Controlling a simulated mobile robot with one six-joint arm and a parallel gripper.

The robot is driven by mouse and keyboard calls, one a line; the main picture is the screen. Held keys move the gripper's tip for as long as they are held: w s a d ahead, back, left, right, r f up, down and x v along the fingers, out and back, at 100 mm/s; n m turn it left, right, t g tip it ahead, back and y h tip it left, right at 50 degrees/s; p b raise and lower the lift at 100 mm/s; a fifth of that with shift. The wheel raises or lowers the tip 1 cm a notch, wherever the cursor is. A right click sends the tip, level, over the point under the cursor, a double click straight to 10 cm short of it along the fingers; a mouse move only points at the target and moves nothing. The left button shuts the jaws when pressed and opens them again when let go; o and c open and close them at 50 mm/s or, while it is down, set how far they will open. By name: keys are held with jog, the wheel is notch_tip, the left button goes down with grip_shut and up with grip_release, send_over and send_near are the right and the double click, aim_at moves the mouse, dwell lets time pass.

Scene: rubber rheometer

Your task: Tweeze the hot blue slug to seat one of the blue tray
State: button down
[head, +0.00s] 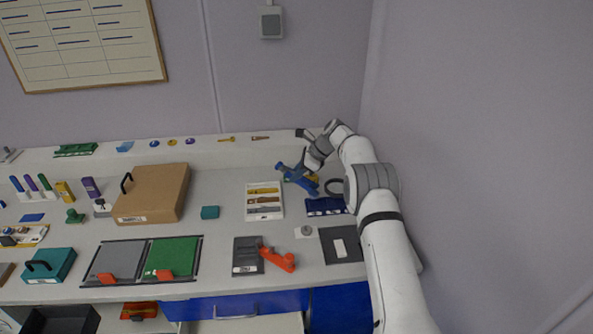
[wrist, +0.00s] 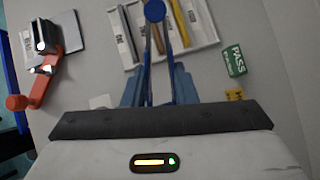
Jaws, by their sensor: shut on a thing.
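My gripper (head: 310,166) is at the right end of the bench and is shut on blue tweezers (head: 297,178). The wrist view shows the blue tweezers (wrist: 180,86) pointing away from my palm, with two arms close together. A round blue piece (wrist: 154,10) shows at their far end; I cannot tell whether it is the slug or part of the tweezers. The dark blue tray (head: 325,207) lies on the bench just below the tweezers in the head view, partly beside my arm. Its seats are too small to make out.
A white tray with tools (head: 263,216) stands left of the blue tray. A dark plate (head: 246,254), an orange-handled tool (head: 280,260) and a black mat (head: 327,252) lie nearer the front. The wall (head: 480,150) is close on the right.

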notch_tip(320, 180, down, 2)
jog(key=shift+f+b, duration=0.1)
jog(key=shift+b, duration=0.3)
jog(key=c, duration=1.7)
grip_release()
notch_tip(320, 180, up, 10)
jog(key=p, duration=0.6)
